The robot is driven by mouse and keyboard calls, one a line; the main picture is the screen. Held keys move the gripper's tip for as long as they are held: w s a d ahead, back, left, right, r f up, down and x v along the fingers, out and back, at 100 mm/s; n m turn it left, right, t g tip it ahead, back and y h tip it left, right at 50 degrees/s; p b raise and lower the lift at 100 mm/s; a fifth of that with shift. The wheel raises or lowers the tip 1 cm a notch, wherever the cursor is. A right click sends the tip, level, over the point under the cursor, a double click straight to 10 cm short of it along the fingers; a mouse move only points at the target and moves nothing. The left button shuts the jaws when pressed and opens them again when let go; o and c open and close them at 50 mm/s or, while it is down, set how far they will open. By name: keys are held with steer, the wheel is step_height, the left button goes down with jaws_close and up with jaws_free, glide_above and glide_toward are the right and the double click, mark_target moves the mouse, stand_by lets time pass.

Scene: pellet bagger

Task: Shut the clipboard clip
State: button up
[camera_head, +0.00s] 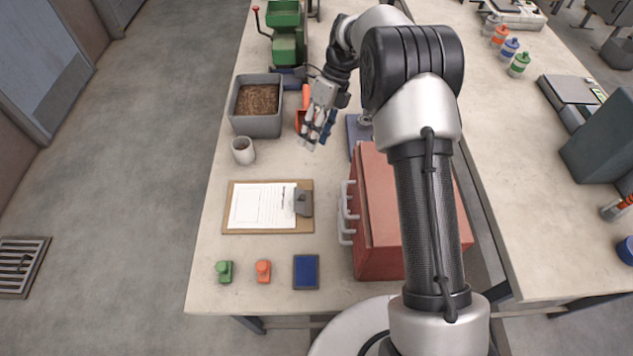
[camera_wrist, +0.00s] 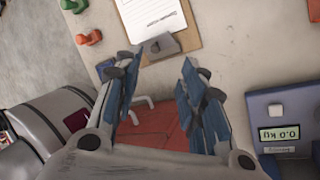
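The brown clipboard (camera_head: 232,219) lies flat on the near bench with a white printed sheet (camera_head: 258,206) on it. Its grey metal clip (camera_head: 303,202) is at the right end of the board; I cannot tell how far it is raised. The clip also shows in the wrist view (camera_wrist: 162,46), just beyond my fingertips. My gripper (camera_head: 318,137) is above the bench, farther back than the clipboard and apart from it. In the wrist view my gripper (camera_wrist: 160,64) has its two blue-padded fingers spread with nothing between them.
A red drawer cabinet (camera_head: 408,192) with pale handles stands right of the clipboard. A grey bin (camera_head: 258,126) of brown pellets and a mug (camera_head: 243,152) stand behind it. Green (camera_head: 224,271) and orange (camera_head: 263,271) stamps and a blue pad (camera_head: 306,271) lie in front. A scale (camera_wrist: 286,112) reads 0.0.

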steer(key=d, duration=0.1)
steer(key=b, duration=0.4)
glide_toward(303, 195)
steer(key=x, duration=0.8)
steer(key=shift+a, duration=0.1)
steer(key=shift+c, duration=0.3)
jaws_close()
